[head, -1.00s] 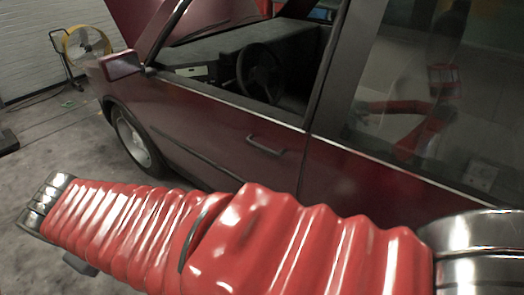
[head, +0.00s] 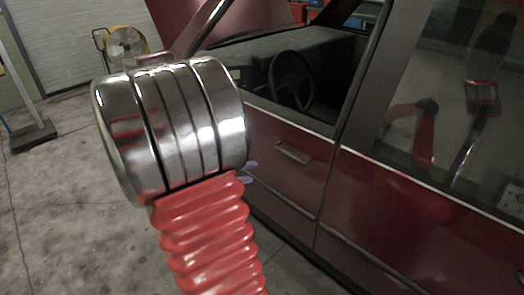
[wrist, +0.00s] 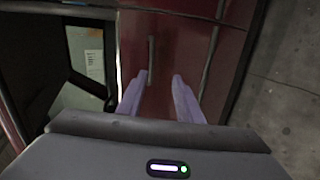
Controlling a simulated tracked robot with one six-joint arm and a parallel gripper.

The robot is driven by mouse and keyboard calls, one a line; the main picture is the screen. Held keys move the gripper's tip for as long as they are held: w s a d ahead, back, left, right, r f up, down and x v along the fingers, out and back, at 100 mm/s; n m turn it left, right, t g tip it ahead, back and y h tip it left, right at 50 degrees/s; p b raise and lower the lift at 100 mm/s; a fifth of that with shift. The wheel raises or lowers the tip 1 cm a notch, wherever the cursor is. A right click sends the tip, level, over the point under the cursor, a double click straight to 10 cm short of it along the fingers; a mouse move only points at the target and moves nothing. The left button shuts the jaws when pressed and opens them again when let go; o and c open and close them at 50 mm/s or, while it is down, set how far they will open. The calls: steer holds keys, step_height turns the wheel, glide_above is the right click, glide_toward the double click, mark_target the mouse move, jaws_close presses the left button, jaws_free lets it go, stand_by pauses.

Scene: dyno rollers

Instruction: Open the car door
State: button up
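The dark red car door (head: 265,128) is closed, with its window open or without glass. It also shows in the wrist view (wrist: 185,50). Its bar-shaped handle (head: 293,152) sits near the door's rear edge. In the wrist view the handle (wrist: 151,60) runs upright, ahead of my gripper and nearer the left finger. My gripper (wrist: 160,75) has two lavender fingers, open and apart with nothing between them. In the head view my arm hides most of the gripper; only small lavender tips show left of the handle. I cannot tell the exact gap to the handle.
A steering wheel (head: 292,80) shows through the front window. The rear door (head: 400,215) is closed, its glass reflecting my arm. A yellow fan (head: 125,42) stands at the back left. Concrete floor (head: 60,210) is clear on the left.

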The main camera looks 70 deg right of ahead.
mark_target(289, 156)
steer(key=s+d+f+h, duration=0.1)
steer(key=d+f, duration=0.1)
steer(key=d, duration=0.2)
steer(key=s+d+f+n+h, duration=0.1)
steer(key=d+f, duration=0.1)
steer(key=d, duration=0.3)
steer(key=shift+s+d+f+h, duration=0.15)
steer(key=shift+d+f+h, duration=0.05)
steer(key=shift+f+h, duration=0.15)
steer(key=x, duration=1.3)
steer(key=shift+s+d+f, duration=0.1)
steer(key=shift+s+d, duration=0.15)
steer(key=shift+d, duration=0.05)
steer(key=shift+c, duration=0.4)
jaws_close()
